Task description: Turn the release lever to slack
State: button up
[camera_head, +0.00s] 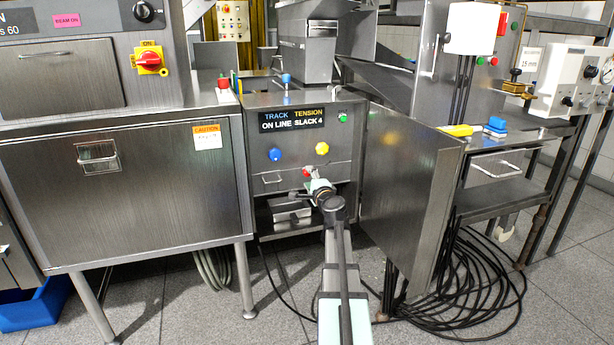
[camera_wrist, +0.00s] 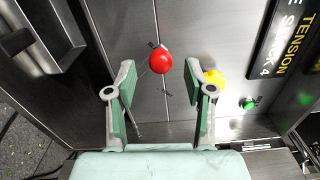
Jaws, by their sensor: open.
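The release lever appears to be the one with the red ball knob (camera_head: 307,172), low on the front of the steel cabinet. In the wrist view the red knob (camera_wrist: 161,62) lies beyond and between the tips of my gripper (camera_wrist: 161,82). The two fingers are spread apart, with nothing seen between their pads. Whether the tips flank the knob or stop short of it is unclear. In the head view my gripper (camera_head: 316,185) is small and partly hidden by my arm, just below the knob. The lever's shaft is mostly hidden.
A yellow knob (camera_head: 322,148) is close by, partly behind my right finger in the wrist view (camera_wrist: 213,78). A blue knob (camera_head: 275,154) and green button (camera_head: 343,117) share the panel. An open door (camera_head: 408,190) stands right of my arm. Black cables (camera_head: 470,285) lie on the floor.

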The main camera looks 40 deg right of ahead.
jog(key=v, duration=0.8)
jog(key=shift+w+a, duration=0.1)
jog(key=shift+w, duration=0.05)
